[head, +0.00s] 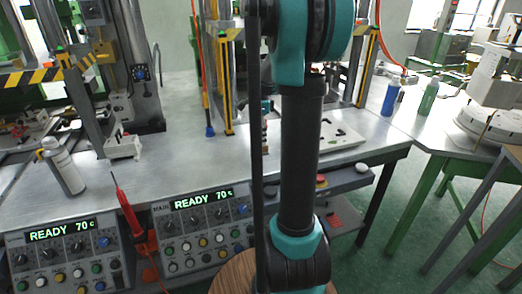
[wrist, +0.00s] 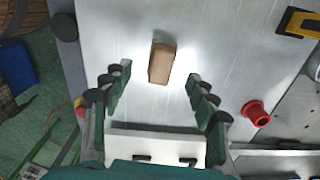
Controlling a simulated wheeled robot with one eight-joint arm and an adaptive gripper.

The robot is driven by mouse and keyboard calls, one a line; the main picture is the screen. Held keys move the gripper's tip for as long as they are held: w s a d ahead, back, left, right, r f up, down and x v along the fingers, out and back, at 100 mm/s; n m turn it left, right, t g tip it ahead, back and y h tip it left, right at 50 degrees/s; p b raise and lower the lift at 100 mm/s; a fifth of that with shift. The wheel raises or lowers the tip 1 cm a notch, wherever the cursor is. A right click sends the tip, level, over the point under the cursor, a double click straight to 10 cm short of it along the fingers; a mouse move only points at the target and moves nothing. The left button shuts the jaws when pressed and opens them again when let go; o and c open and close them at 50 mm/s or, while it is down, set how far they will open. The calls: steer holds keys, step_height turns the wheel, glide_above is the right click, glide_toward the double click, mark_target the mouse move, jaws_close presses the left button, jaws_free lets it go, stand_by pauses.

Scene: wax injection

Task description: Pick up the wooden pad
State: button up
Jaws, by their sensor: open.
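The wooden pad (wrist: 161,64) is a small brown block lying on the bare metal table top (wrist: 220,40) in the wrist view. My gripper (wrist: 158,86) is open in the wrist view, its dark green fingers spread left and right. The pad lies a little beyond the fingertips, roughly centred between them, and nothing is between the fingers. I cannot tell the height of my gripper above the table. In the head view my teal and black arm covers the middle, and I cannot make out the pad or the gripper there.
A white plate with dark slots (wrist: 150,146) lies below the pad in the wrist view, with a red knob-like part (wrist: 256,112) to the right. In the head view, a blue bottle (head: 390,97) and a green bottle (head: 428,98) stand right; a spray can (head: 64,168) stands left.

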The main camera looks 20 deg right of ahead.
mark_target(261, 149)
steer(key=shift+w+d+f, duration=0.1)
steer(key=shift+d+f, duration=0.05)
steer(key=shift+f, duration=2.55)
steer(key=shift+c, duration=0.2)
steer(key=c, duration=1.2)
